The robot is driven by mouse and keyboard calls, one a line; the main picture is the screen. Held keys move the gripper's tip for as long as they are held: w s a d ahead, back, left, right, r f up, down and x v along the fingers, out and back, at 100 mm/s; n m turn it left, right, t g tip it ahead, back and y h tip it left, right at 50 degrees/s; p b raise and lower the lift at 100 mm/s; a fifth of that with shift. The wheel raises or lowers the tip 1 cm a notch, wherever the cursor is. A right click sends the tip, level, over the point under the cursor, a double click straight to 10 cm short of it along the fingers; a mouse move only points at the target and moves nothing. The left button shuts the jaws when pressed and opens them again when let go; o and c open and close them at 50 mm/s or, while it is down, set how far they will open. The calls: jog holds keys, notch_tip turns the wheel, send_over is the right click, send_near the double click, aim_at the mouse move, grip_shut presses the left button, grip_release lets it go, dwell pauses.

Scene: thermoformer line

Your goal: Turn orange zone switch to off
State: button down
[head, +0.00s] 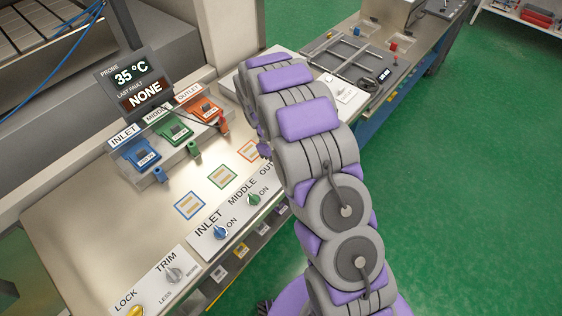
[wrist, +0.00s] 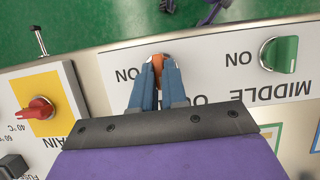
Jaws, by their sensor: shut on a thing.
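The orange zone switch (wrist: 157,61) is a small knob on a white plate in the wrist view. My gripper (wrist: 158,68) has its two blue-grey fingers closed on it, one on each side. Most of the knob is hidden between the fingers, so its exact angle cannot be told. The word ON stands beside it, and the outlet label is partly covered by my gripper. In the head view my arm hides this switch and my gripper; only the start of its label (head: 267,168) shows.
The green middle switch (wrist: 280,54) is beside my gripper, and the red main switch (wrist: 38,108) sits on a yellow plate on the other side. The blue inlet switch (head: 220,232) is farther along the panel. A display (head: 137,83) reads 35 °C and NONE.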

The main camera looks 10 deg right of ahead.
jog(key=shift+s, duration=0.1)
jog(key=c, duration=1.2)
grip_release()
jog(key=shift+o, duration=0.2)
jog(key=shift+r, duration=0.1)
jog(key=p+v, duration=0.1)
jog(key=v, duration=1.6)
